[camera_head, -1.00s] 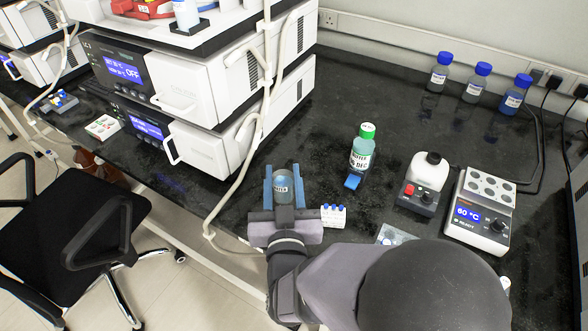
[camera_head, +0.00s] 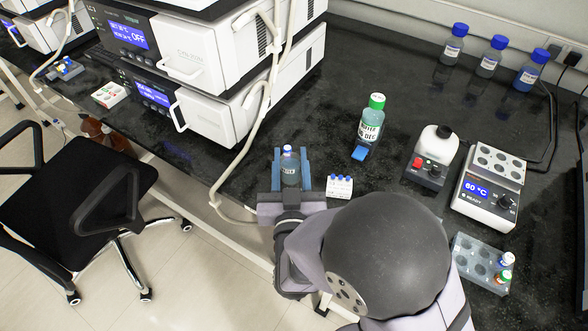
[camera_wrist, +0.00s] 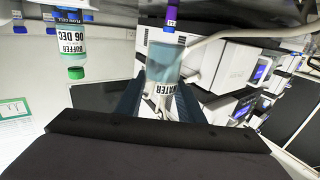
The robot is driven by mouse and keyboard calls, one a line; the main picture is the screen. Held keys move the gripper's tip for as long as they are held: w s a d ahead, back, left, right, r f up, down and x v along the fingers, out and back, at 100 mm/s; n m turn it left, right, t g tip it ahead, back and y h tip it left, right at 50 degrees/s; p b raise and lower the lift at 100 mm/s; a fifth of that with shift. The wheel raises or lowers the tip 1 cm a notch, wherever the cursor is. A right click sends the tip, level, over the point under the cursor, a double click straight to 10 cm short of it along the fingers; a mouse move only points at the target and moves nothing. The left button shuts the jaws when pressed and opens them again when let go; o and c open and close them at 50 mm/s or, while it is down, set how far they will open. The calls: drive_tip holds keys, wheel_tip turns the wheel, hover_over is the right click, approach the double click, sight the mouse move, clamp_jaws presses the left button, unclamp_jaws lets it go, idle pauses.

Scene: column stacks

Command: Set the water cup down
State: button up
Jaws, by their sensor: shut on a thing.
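The water cup (camera_head: 289,174) is a clear container with bluish liquid, seen between the blue fingers of my gripper (camera_head: 290,156). In the wrist view, the cup (camera_wrist: 164,62) carries a white label reading WATER, and my gripper (camera_wrist: 160,88) is shut on it. A small blue or purple cap shows at the cup's far end; I cannot tell whether it is on the cup or a separate thing. My gripper is over the front edge area of the black bench (camera_head: 240,182). The gap between cup and bench cannot be judged.
A small rack of blue-capped vials (camera_head: 339,186) stands close right of my gripper. A green-capped buffer bottle (camera_head: 371,122) is behind right. White instruments (camera_head: 215,118) and a hanging pale hose (camera_head: 247,150) are left. A heating block (camera_head: 487,190) stands right.

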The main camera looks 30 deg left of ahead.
sight(291, 183)
drive_tip(key=shift+f, duration=0.65)
drive_tip(key=shift+f, duration=0.1)
drive_tip(key=shift+f, duration=1.75)
drive_tip(key=shift+f, duration=0.1)
drive_tip(key=shift+f+b, duration=0.15)
drive_tip(key=shift+b, duration=0.25)
drive_tip(key=o, duration=1.1)
drive_tip(key=shift+c, duration=0.2)
drive_tip(key=shift+o, duration=0.5)
drive_tip(key=shift+r+b+v, duration=0.15)
drive_tip(key=shift+b+v, duration=0.1)
drive_tip(key=shift+v, duration=1.6)
drive_tip(key=shift+r+b+v, duration=0.15)
drive_tip(key=shift+b+v, duration=0.05)
drive_tip(key=shift+v, duration=1.65)
